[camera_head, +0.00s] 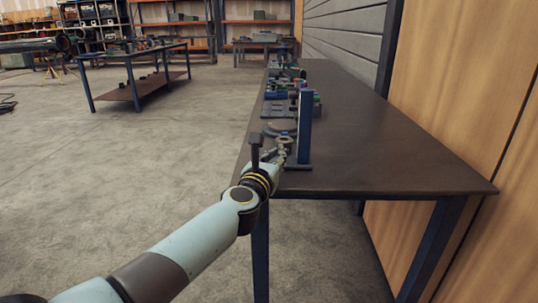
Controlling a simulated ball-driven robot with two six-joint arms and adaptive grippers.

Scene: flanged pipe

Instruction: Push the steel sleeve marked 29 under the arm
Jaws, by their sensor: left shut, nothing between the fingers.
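My left gripper (284,145) is small in the head view, at the near-left edge of the long dark table. It is shut with nothing between its fingers. Just to its right stands a blue upright post (304,127) on a dark base plate (299,167). A grey rounded metal part (280,129) lies just beyond the gripper, left of the post. I cannot tell whether it is the steel sleeve, and no mark 29 can be read. The gripper and post hide part of this spot. No overhanging arm can be made out on the post. My right gripper is out of view.
Several small coloured parts (276,94) lie along the table's left side behind the post. The right side of the dark tabletop (385,150) is clear. A wooden panel wall (460,100) runs along the right. Another table (132,62) stands far left, across open floor.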

